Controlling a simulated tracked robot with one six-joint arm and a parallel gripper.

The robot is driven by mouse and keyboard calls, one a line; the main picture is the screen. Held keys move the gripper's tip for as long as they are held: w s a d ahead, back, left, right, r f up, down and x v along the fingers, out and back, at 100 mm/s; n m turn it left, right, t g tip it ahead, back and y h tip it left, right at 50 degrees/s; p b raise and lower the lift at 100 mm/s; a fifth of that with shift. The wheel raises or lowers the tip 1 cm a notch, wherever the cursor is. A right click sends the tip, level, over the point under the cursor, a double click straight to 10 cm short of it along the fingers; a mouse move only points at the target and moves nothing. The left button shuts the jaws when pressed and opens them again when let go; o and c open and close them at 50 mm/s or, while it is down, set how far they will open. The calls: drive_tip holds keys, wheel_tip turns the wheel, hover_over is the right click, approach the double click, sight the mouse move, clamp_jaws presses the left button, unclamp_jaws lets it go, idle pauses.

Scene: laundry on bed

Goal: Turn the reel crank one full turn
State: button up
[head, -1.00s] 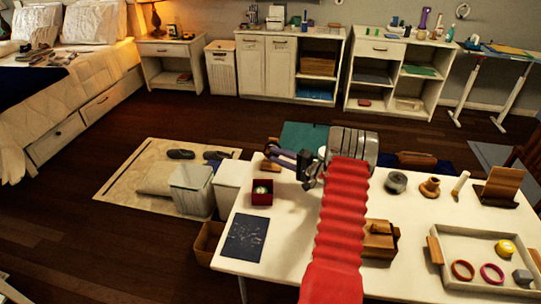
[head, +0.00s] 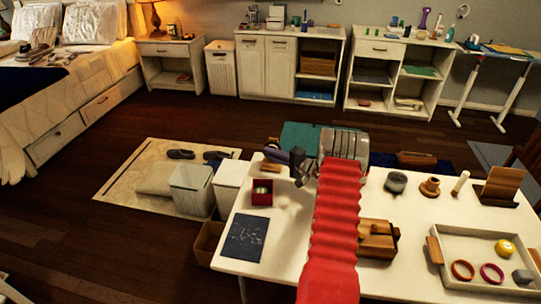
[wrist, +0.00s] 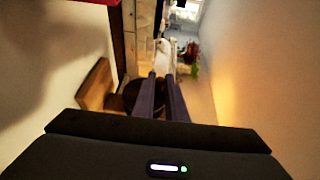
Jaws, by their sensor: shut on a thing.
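The reel stands near the table's far left corner. In the wrist view I take it to be the dark rounded shape (wrist: 128,93) beside a wooden block (wrist: 98,85). A brown wooden piece (head: 271,168) shows there in the head view. My gripper (wrist: 164,78) reaches over this spot, its two long purple-grey fingers close together. It also shows in the head view (head: 276,153), pointing left and partly hidden. A pale part (wrist: 162,58) at the fingertips appears to be the crank handle, with the fingers shut on it. The crank's angle cannot be made out.
A red box (head: 261,198) stands near the gripper, and a dark blue sheet (head: 246,238) lies in front of it. A wooden box (head: 377,241), a grey round object (head: 396,182) and a white tray (head: 480,286) are to the right. Bins stand beyond the table's left edge.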

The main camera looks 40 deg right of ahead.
drive_tip(key=shift+a+f, duration=0.15)
drive_tip(key=shift+a, duration=0.05)
clamp_jaws()
drive_tip(key=shift+d, duration=0.1)
drive_tip(key=shift+g, duration=0.4)
drive_tip(key=shift+w+a+f+n+g+h, duration=0.2)
drive_tip(key=shift+n+g+h, duration=0.45)
drive_tip(key=shift+g, duration=0.8)
drive_tip(key=shift+w+a+r+n+g+h, duration=0.15)
drive_tip(key=shift+w+n+g+h, duration=0.2)
drive_tip(key=shift+g+h, duration=0.85)
drive_tip(key=shift+w+a+f+n+g+h, duration=0.1)
drive_tip(key=shift+w+n+g+h, duration=0.3)
drive_tip(key=shift+g, duration=1.25)
drive_tip(key=shift+s+g+h, duration=0.1)
drive_tip(key=shift+g+h, duration=0.45)
drive_tip(key=shift+g, duration=0.05)
drive_tip(key=o, duration=0.7)
unclamp_jaws()
drive_tip(key=shift+a+f, duration=0.1)
drive_tip(key=shift+o, duration=0.2)
